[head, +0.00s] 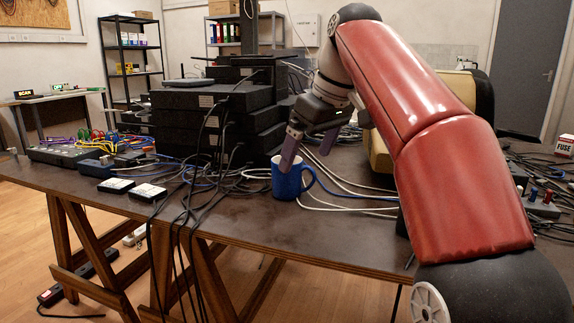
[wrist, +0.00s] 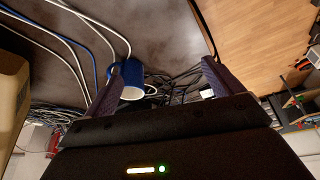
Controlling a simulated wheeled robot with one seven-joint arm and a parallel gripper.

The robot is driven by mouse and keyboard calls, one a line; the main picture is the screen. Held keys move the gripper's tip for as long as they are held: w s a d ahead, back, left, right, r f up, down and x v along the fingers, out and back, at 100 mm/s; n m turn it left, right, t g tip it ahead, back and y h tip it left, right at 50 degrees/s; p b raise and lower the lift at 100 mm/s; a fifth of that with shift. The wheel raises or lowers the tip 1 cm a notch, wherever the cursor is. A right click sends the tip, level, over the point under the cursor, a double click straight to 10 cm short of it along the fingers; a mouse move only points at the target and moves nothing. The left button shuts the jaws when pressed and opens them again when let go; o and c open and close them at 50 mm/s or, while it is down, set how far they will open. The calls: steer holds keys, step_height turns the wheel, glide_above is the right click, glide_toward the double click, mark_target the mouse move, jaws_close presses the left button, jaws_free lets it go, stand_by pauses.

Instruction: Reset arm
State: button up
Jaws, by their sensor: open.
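My gripper (head: 292,148) is open, with its purple fingers pointing down close to a blue mug. The blue mug (head: 287,182) stands upright on the dark table (head: 240,222), with its handle to the right. One finger overlaps the mug's rim in the head view, and I cannot tell whether it touches. In the wrist view my gripper (wrist: 160,90) has its two fingers wide apart, and the mug (wrist: 131,76) shows beyond them, nearer the left finger. Nothing is held between the fingertips. My red arm reaches in from the right.
A stack of black network devices (head: 215,120) stands behind and left of the mug. Loose cables (head: 180,195) run across the table and hang over its front edge. Two small drives (head: 148,192) lie near that edge. A beige rounded object (head: 380,152) is right of the mug.

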steer(key=s+d+f+m+t+h, duration=0.1)
steer(key=s+d+f+m, duration=0.2)
steer(key=s+f, duration=0.5)
steer(key=s+d+f+m+h+p, duration=0.1)
steer(key=s+d+f+m, duration=0.2)
steer(key=s+f, duration=0.4)
steer(key=s+d+f+m+t+h, duration=0.1)
steer(key=s+d+f+m, duration=0.2)
steer(key=s+d+f, duration=0.2)
steer(key=s+f, duration=0.3)
steer(key=f, duration=0.2)
steer(key=shift+s+d+f+t, duration=0.2)
steer(key=shift+s+f+t, duration=0.1)
steer(key=shift+s+f, duration=0.05)
